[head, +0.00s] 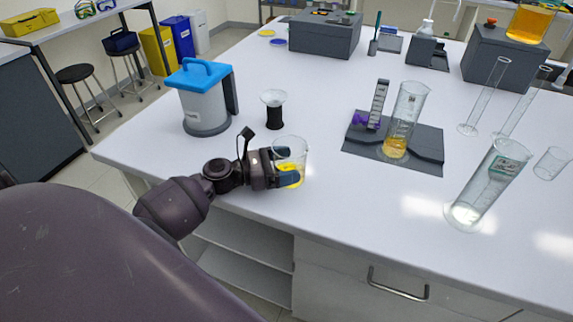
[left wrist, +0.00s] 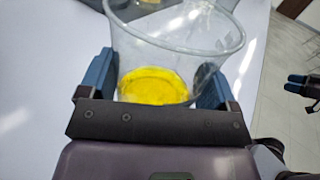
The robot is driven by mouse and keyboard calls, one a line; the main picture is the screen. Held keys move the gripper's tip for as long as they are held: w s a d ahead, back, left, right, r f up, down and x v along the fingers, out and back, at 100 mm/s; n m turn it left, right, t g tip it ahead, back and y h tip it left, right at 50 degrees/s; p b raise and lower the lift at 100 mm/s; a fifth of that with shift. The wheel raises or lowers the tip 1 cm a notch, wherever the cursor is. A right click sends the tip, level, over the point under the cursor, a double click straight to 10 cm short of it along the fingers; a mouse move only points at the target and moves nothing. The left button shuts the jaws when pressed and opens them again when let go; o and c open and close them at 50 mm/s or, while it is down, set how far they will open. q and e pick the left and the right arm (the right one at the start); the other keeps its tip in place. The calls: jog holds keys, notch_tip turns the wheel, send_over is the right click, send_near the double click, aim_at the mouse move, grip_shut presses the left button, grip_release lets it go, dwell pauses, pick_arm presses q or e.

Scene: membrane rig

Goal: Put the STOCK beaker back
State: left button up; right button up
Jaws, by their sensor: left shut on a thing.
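A clear beaker (head: 291,150) with a little yellow liquid in it is near the front edge of the white bench, left of centre in the head view. My left gripper (head: 289,180) is shut on this beaker, with blue finger pads on both sides of its wall. The beaker also shows in the left wrist view (left wrist: 172,50), with the yellow liquid low inside. No STOCK label can be read on it. Whether its base touches the bench is hard to tell.
A grey mat (head: 360,150) holds a cylinder with amber liquid (head: 397,145). A blue-lidded container (head: 203,105) and a black-based funnel cup (head: 274,112) stand at left. A tall cylinder (head: 480,195) stands at right. The white bench (head: 350,205) is clear between beaker and mat.

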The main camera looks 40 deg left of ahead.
jog(key=shift+w, duration=0.15)
pick_arm(q)
jog(key=o, duration=0.7)
jog(key=shift+f, duration=0.15)
jog(key=shift+o, duration=1.3)
pick_arm(e)
jog(key=shift+w+a+r, duration=0.1)
jog(key=shift+w+r, duration=0.05)
jog(key=shift+w, duration=0.15)
pick_arm(q)
jog(key=shift+r, duration=0.25)
jog(key=v, duration=1)
jog(key=shift+s+a+f+b, duration=0.1)
jog(key=shift+s+a+b, duration=0.2)
jog(key=shift+b, duration=0.1)
jog(key=shift+s+a, duration=0.35)
jog(key=shift+s, duration=0.1)
pick_arm(e)
jog(key=shift+s+f, duration=0.1)
jog(key=shift+f, duration=0.4)
jog(key=shift+s+f, duration=0.1)
jog(key=shift+s, duration=0.1)
